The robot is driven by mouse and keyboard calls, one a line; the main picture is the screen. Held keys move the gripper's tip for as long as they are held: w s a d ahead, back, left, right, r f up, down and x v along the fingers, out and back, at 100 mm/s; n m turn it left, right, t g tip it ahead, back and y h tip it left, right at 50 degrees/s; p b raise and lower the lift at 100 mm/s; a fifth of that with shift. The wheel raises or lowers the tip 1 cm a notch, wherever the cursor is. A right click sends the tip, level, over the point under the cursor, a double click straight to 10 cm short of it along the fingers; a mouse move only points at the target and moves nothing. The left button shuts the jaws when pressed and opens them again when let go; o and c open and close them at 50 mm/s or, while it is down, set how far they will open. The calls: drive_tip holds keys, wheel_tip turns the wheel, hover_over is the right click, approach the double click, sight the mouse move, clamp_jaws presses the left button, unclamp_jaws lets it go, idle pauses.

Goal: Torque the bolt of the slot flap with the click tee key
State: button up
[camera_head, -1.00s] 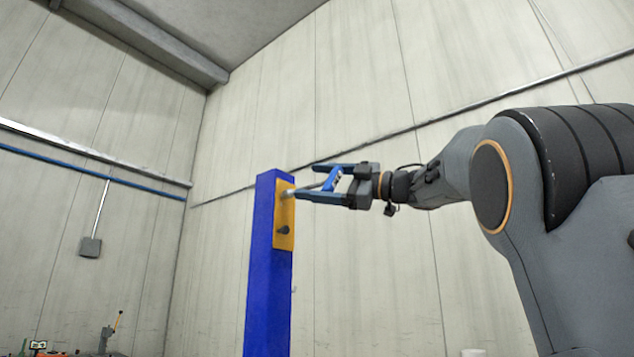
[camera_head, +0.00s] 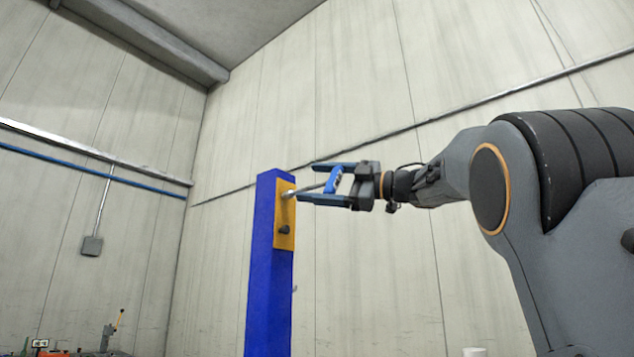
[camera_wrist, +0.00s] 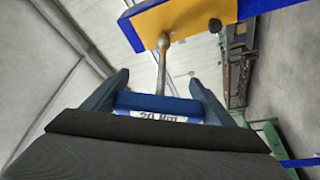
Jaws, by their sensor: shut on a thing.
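The click tee key has a blue cross handle (camera_head: 333,180) with a white label and a thin grey metal shaft. My gripper (camera_head: 308,182) is shut on the handle, which also lies between the two fingers in the wrist view (camera_wrist: 160,106). The shaft (camera_wrist: 162,72) runs from the handle to the yellow slot flap (camera_head: 283,216). Its socket end meets the upper part of the flap, and the bolt there is hidden behind it. The flap also shows in the wrist view (camera_wrist: 185,17).
A dark knob (camera_head: 285,230) sticks out of the flap below the key. The flap sits on an upright blue post (camera_head: 267,280). A grey wall box (camera_head: 91,246) is far left. The air around the post is clear.

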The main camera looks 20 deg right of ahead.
drive_tip(key=shift+w+a+p, duration=0.35)
drive_tip(key=shift+w+a, duration=0.05)
drive_tip(key=shift+w, duration=0.2)
drive_tip(key=shift+t, duration=0.3)
drive_tip(key=m+t+p, duration=0.1)
drive_tip(key=m, duration=0.1)
drive_tip(key=m+t+p, duration=0.1)
drive_tip(key=m, duration=0.2)
drive_tip(key=m+p, duration=0.1)
drive_tip(key=m, duration=0.1)
drive_tip(key=shift+d+r+m+t+h+p, duration=0.15)
drive_tip(key=shift+r+m+t+h+p, duration=0.15)
drive_tip(key=shift+t+p, duration=0.1)
drive_tip(key=shift+w+d+m+t+h+p, duration=0.1)
drive_tip(key=shift+m+t+h+p, duration=0.45)
drive_tip(key=shift+m+p, duration=0.65)
drive_tip(key=shift+w+d+m+t+h+p, duration=0.1)
drive_tip(key=shift+m+t+h+p, duration=0.45)
drive_tip(key=shift+m, duration=1.15)
drive_tip(key=shift+y, duration=0.3)
